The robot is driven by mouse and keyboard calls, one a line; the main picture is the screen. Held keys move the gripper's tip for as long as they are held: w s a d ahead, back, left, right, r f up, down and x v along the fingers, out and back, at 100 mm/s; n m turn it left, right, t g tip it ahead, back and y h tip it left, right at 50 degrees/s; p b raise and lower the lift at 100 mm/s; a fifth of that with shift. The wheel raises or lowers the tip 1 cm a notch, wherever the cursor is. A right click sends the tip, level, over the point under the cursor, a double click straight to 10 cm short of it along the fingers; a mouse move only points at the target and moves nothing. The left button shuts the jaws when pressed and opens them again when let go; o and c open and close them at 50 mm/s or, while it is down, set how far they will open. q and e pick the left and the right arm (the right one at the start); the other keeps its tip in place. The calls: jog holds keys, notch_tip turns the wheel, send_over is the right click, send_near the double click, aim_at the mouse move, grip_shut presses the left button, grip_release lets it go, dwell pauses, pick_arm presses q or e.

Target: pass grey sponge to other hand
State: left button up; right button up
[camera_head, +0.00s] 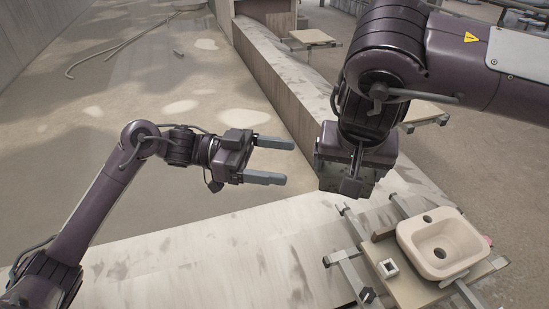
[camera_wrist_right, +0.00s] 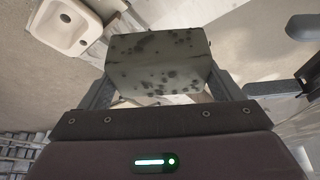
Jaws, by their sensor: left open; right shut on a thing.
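The grey sponge (camera_wrist_right: 160,62) is a pale grey block with dark speckles. In the right wrist view it sits between the two fingers of my right gripper (camera_wrist_right: 162,80), which is shut on it. A dark finger of the left gripper (camera_wrist_right: 303,27) also shows at the right of the wrist view.
Metal bars (camera_head: 345,265) frame the board. A pale, stained ledge (camera_head: 200,265) runs below the grippers. The space around the left gripper is clear.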

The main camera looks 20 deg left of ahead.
aim_at(342, 168)
pick_arm(q)
jog(key=shift+g, duration=0.3)
jog(key=d, duration=1.2)
jog(key=shift+w+r, duration=0.15)
jog(key=shift+r, duration=0.15)
jog(key=shift+c, duration=0.2)
jog(key=c, duration=1)
pick_arm(e)
jog(key=o, duration=0.8)
pick_arm(q)
jog(key=shift+d, duration=0.1)
